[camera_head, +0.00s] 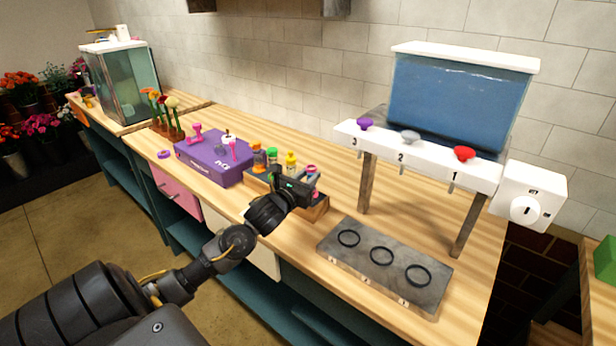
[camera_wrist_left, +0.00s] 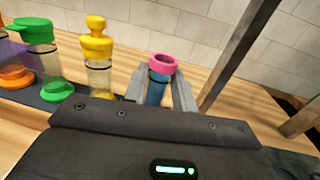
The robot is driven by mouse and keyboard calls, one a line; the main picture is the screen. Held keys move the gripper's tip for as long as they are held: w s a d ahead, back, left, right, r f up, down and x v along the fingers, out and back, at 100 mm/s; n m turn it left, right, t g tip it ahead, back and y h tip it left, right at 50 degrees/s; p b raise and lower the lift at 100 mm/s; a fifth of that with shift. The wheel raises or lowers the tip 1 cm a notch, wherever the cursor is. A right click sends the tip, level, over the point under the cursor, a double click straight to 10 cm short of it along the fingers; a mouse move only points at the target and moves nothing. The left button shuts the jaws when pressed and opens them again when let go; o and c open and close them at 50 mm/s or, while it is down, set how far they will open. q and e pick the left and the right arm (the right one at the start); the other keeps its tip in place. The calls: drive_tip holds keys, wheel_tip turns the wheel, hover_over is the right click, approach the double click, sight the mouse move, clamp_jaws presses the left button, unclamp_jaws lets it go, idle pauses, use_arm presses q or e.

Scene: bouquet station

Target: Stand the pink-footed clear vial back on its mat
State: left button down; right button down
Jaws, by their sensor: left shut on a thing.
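The pink-ringed vial (camera_wrist_left: 158,86) is between the fingers of my left gripper (camera_wrist_left: 160,92) in the left wrist view. Its pink ring is at the top and its body looks blue; its lower end is hidden by the gripper. In the head view its pink part (camera_head: 311,169) shows just past my left gripper (camera_head: 306,184), at the right end of the row of vials. A dark mat (camera_wrist_left: 70,104) under the neighbouring vials shows in the left wrist view. Whether the held vial touches anything below cannot be seen. My right gripper is out of view.
Yellow (camera_head: 291,160), green (camera_head: 272,155) and orange (camera_head: 257,158) capped vials stand close left of the gripper. A purple box (camera_head: 212,160) lies farther left. A grey plate with black rings (camera_head: 420,300) lies right, before the tap stand (camera_head: 420,155). Bare wood separates them.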

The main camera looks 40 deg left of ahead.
use_arm(q)
drive_tip(key=shift+f, duration=0.15)
drive_tip(key=c, duration=1.1)
unclamp_jaws()
drive_tip(key=shift+s+d, duration=0.1)
drive_tip(key=shift+s, duration=0.1)
drive_tip(key=s+b, duration=0.1)
drive_tip(key=s, duration=0.2)
drive_tip(key=s+d+b, duration=0.1)
drive_tip(key=s, duration=0.3)
drive_tip(key=s+b, duration=0.1)
drive_tip(key=s, duration=0.3)
drive_tip(key=shift+s+d, duration=0.25)
drive_tip(key=shift+d, duration=0.1)
